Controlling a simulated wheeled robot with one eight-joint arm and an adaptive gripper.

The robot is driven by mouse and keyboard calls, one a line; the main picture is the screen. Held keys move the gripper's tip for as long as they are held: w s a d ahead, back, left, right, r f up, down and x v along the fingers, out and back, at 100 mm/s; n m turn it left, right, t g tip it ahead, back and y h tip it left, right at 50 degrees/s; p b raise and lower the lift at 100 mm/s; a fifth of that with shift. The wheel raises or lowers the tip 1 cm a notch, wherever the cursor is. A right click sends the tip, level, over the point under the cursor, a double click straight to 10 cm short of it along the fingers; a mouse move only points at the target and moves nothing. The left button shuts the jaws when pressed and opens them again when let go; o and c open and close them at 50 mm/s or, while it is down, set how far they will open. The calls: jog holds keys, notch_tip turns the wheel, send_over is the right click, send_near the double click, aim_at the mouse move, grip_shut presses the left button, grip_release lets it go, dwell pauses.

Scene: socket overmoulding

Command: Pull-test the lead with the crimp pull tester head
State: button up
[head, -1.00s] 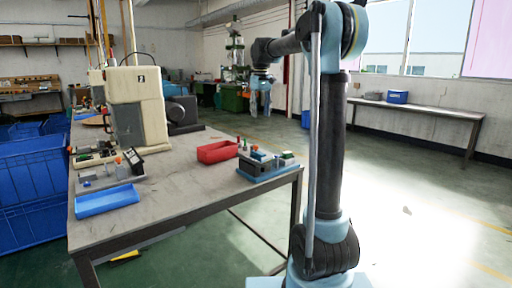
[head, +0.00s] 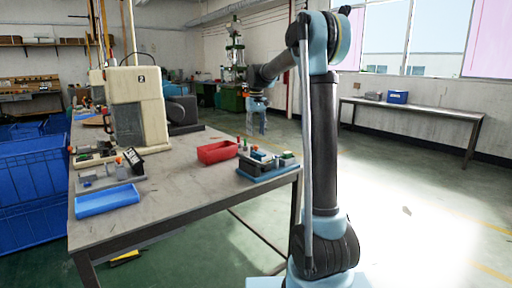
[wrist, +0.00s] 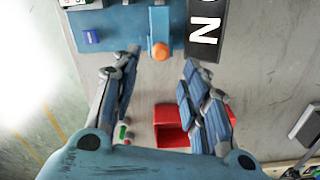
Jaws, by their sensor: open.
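My gripper (wrist: 156,68) is open and empty in the wrist view, its fingers spread either side of an orange knob (wrist: 160,51) on a blue-based bench fixture. In the head view my gripper (head: 257,124) hangs beyond the table's far right edge. The fixture (head: 266,164) sits on the table's right corner, with small grey, orange and green parts. A black plate with a white mark (wrist: 207,28) stands beside the knob in the wrist view. I cannot tell which part is the pull tester head, and the lead is not distinguishable.
A red bin (head: 217,151) stands left of the fixture; it also shows in the wrist view (wrist: 168,136). A blue tray (head: 107,200) and another fixture (head: 103,178) are at the table's left. A cream machine (head: 138,108) stands behind. The table's front middle is clear.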

notch_tip(320, 180, down, 8)
jog(key=shift+r, duration=0.25)
grip_shut()
